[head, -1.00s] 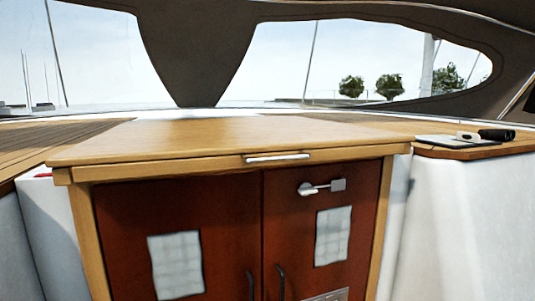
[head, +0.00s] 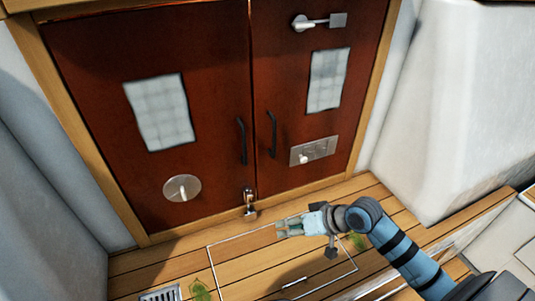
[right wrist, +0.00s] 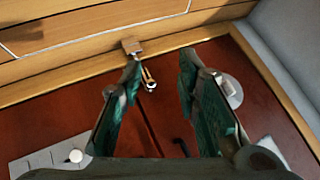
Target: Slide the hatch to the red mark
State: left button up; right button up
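The wooden sliding hatch and the red mark are out of view now; the head view looks down at the doors and floor. My right gripper (head: 280,229) is above the wooden floor, just in front of the foot of the red-brown doors (head: 215,110). In the right wrist view my right gripper (right wrist: 160,62) has its two green-padded fingers apart, with nothing held between them. A small metal latch (head: 249,203) at the bottom of the doors also shows near the fingertips in that wrist view (right wrist: 148,76). My left gripper is not in view.
Two dark door handles (head: 241,140) stand out at the middle. A lever lock (head: 318,22) is on the right door. The plank floor (head: 190,258) has an outlined panel, a vent grille (head: 160,294) and a white wall (head: 440,110) at right.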

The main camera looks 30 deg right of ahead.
jog(key=w+d+r+m+t+y, duration=0.15)
jog(key=w+r, duration=0.25)
jog(key=r, duration=0.6)
jog(key=w+d+r+m+t+y, duration=0.1)
jog(key=w+d+r+y, duration=0.15)
jog(key=r, duration=0.65)
jog(key=s+d+r+m+t+y, duration=0.1)
jog(key=s+d+r+m+t, duration=0.1)
jog(key=r, duration=1)
jog(key=s+d+r+m+t+y, duration=0.1)
jog(key=r+y, duration=0.1)
jog(key=r, duration=0.9)
jog(key=s+d+r+m+t+y, duration=0.1)
jog(key=s+d+r+m+t, duration=0.1)
jog(key=r, duration=1)
jog(key=p+x, duration=1.5)
jog(key=shift+f, duration=0.35)
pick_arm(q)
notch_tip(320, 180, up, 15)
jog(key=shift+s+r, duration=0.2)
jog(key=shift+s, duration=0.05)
pick_arm(e)
grip_shut()
